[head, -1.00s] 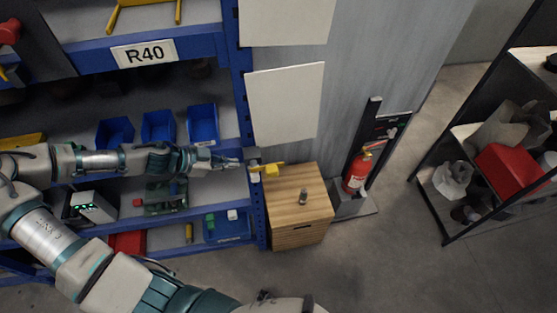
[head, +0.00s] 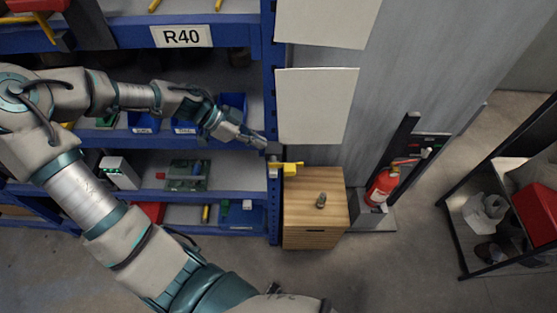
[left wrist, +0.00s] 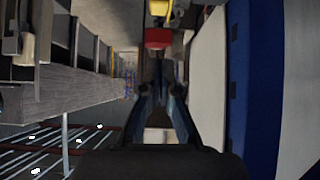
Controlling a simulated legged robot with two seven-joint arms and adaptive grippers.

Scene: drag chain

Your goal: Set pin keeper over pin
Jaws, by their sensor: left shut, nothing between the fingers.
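A yellow piece (head: 290,168) sits at the blue rack's end post, beside the wooden cabinet. It seems to be the pin keeper, but I cannot make out the pin itself. My left gripper (head: 264,143) is just above and left of the yellow piece, apart from it, shut and empty. In the left wrist view my left gripper's fingers (left wrist: 160,75) run upward, with a red part (left wrist: 158,38) just past the tips and a yellow part (left wrist: 160,8) at the top edge. My right gripper is not in view.
The blue rack (head: 268,110) holds blue bins (head: 232,103) and a green board (head: 188,175). A wooden cabinet (head: 310,235) with a small metal object (head: 321,200) on top stands to the right. A fire extinguisher (head: 381,188) stands beyond it.

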